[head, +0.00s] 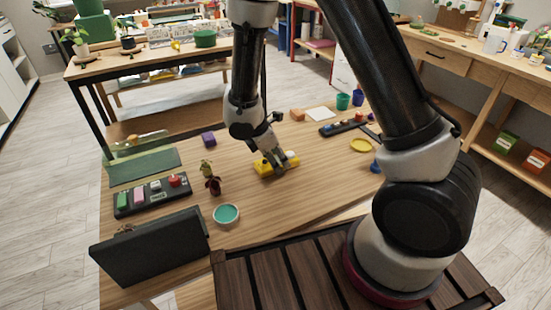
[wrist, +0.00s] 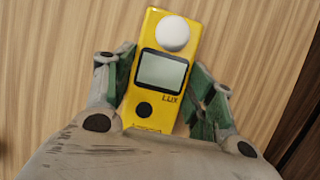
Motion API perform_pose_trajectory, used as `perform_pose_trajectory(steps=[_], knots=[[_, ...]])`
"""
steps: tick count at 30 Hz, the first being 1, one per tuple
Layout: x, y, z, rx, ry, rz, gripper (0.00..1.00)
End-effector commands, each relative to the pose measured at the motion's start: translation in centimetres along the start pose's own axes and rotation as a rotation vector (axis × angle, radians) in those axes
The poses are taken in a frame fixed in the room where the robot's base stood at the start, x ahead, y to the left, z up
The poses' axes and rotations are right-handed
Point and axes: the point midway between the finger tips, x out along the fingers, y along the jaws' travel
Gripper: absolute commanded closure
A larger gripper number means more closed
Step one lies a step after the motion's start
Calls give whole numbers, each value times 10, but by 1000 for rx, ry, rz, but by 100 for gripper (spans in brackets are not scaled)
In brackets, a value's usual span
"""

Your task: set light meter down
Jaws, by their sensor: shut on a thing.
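The light meter (wrist: 165,98) is a yellow handheld device with a white dome, a grey screen and the word LUX. In the head view the light meter (head: 268,167) lies low at the middle of the wooden table (head: 300,205). My gripper (wrist: 165,80) has a green-padded finger on each side of the meter's body and is shut on it. In the head view my gripper (head: 278,160) points down at the table and covers part of the meter. I cannot tell whether the meter's underside touches the table. The meter's lower end is hidden by my wrist.
A teal-filled bowl (head: 226,214) is nearer. Right are a yellow dish (head: 361,145) and a dark tray (head: 343,127). Bare wood surrounds the meter.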

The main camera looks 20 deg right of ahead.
Motion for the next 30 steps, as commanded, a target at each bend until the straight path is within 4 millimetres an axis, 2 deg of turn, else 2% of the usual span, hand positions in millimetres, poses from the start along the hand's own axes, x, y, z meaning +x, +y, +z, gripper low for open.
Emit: perform_pose_trajectory(steps=[9, 10, 12, 13, 24, 26, 30], knots=[[3, 0, -1, 0, 0, 1, 73], [2, 0, -1, 0, 0, 1, 40], [2, 0, -1, 0, 0, 1, 27], [2, 0, -1, 0, 0, 1, 23], [-1, 0, 0, 1, 0, 1, 23], [-7, 1, 0, 0, 0, 4, 23], [-34, 2, -1, 2, 3, 7, 23]])
